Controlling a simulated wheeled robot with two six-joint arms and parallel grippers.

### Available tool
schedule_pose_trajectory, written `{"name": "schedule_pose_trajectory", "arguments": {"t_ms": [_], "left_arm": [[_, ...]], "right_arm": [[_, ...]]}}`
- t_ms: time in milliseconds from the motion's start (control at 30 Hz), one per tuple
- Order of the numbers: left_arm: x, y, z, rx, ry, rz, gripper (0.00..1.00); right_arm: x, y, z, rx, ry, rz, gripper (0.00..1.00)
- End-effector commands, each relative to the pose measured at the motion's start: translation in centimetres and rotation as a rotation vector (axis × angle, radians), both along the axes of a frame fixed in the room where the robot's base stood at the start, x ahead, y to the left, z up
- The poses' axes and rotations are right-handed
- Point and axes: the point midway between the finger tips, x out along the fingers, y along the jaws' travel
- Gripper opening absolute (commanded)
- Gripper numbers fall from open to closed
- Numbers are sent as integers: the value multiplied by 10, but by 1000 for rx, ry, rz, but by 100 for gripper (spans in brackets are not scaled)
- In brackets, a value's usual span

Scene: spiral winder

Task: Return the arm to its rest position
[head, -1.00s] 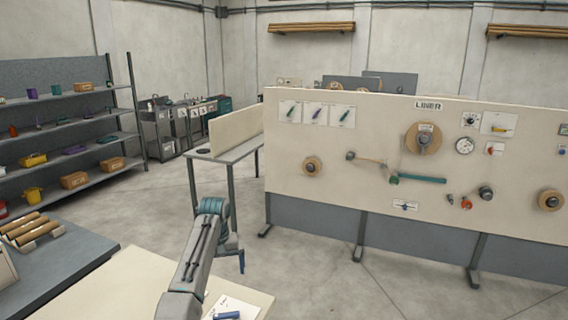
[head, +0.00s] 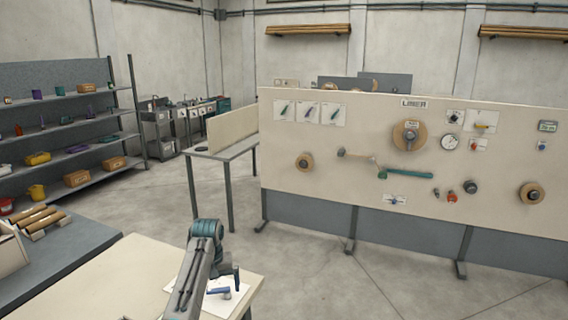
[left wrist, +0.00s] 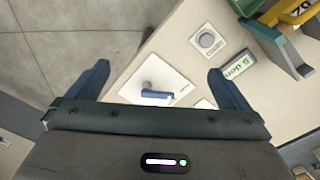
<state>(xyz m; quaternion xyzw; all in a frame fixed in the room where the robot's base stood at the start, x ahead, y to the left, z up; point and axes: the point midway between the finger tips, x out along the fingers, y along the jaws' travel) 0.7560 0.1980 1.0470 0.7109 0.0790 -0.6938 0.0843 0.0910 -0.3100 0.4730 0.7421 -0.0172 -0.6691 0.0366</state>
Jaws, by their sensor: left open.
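My left arm (head: 195,270) rises from the bottom of the head view, bent at a teal joint, over the front pale table (head: 130,270). My left gripper (head: 231,276) hangs from it, partly hidden by the arm, near a white plate with a blue handle (head: 219,292). In the left wrist view the gripper's two dark fingers (left wrist: 160,88) stand wide apart with nothing between them touching. The blue handle on its white plate (left wrist: 156,94) shows beyond the fingertips. My right gripper is not in view.
A cream panel (head: 300,190) with dials, knobs and a teal lever stands ahead. Shelves (head: 70,160) with boxes stand left; a grey bench (head: 70,250) with brown rolls is nearer. Open concrete floor (head: 310,275) lies between the table and panel.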

Motion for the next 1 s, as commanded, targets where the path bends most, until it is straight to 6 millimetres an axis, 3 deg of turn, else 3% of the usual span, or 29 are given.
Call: {"name": "schedule_pose_trajectory", "arguments": {"t_ms": [233,367,500,700,867,1000], "left_arm": [[-38,16,-48,3,-26,-9,100],[-75,28,-82,12,-49,-17,100],[-130,43,-116,28,-83,-38,100],[-216,61,-144,57,-132,-82,100],[-288,71,-150,82,-170,-128,100],[-351,76,-141,102,-202,-176,100]], "right_arm": [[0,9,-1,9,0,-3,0],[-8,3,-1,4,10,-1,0],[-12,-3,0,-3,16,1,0],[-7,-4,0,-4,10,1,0],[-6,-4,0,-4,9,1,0],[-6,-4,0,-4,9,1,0]]}}
